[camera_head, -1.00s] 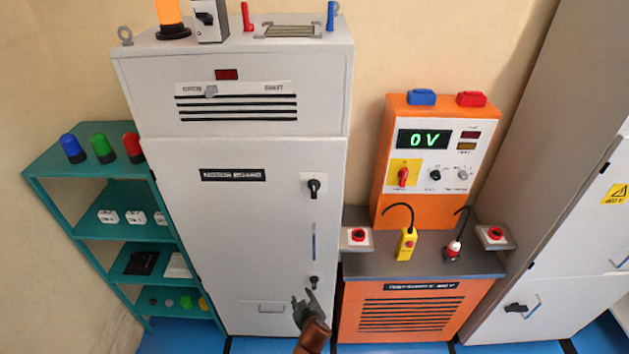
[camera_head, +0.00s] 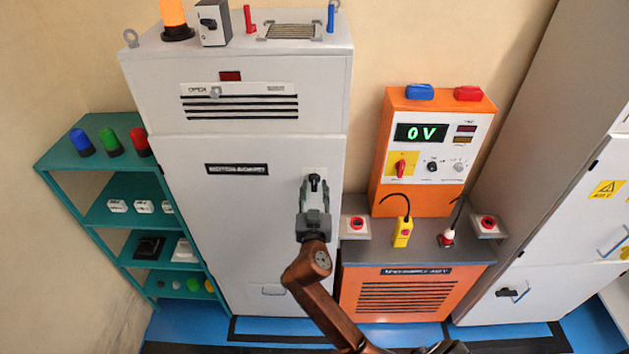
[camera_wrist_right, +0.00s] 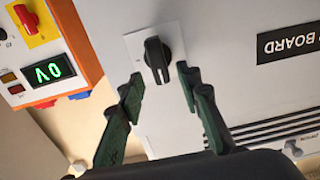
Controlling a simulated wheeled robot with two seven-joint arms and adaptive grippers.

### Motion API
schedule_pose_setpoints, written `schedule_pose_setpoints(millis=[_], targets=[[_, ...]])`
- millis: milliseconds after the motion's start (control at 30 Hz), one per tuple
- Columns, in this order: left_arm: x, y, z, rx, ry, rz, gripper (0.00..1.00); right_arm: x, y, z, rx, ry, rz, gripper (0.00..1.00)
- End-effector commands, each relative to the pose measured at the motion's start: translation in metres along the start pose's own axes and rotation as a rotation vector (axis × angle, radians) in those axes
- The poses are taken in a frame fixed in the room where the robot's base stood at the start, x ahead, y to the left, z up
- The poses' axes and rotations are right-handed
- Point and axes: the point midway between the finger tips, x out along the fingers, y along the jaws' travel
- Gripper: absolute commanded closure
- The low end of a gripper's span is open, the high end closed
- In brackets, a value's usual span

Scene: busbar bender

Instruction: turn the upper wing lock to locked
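The upper wing lock (camera_head: 314,182) is a black knob on a pale plate on the grey motor board cabinet door (camera_head: 240,215). In the right wrist view the wing lock (camera_wrist_right: 157,58) stands out from its plate, its wing running roughly up and down the picture. My right gripper (camera_head: 314,196) is in front of the lock. In the right wrist view the two fingers of the gripper (camera_wrist_right: 161,84) are spread, one on each side of the lock's near end. My left gripper is not in view.
My right arm hides the lower lock. An orange unit (camera_head: 405,300) with a 0 V display (camera_head: 421,132) stands right of the cabinet. A teal shelf (camera_head: 85,160) stands at the left, and a tall grey cabinet (camera_head: 545,190) at the right. Blue floor (camera_head: 190,325) lies in front.

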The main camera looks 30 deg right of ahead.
Motion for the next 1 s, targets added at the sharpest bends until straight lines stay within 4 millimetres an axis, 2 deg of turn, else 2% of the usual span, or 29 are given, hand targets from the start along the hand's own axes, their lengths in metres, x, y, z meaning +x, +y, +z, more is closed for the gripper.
schedule_pose_setpoints(millis=[200, 533, 1000], targets=[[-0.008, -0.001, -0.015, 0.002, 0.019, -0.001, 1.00, 0.022, 0.000, -0.001, -0.001, -0.001, -0.001, 0.68], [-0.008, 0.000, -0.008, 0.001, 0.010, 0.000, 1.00, 0.025, 0.000, 0.001, 0.000, -0.001, -0.001, 0.69], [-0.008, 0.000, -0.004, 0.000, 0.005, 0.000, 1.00, 0.024, 0.000, 0.001, 0.000, -0.002, -0.001, 1.00]])
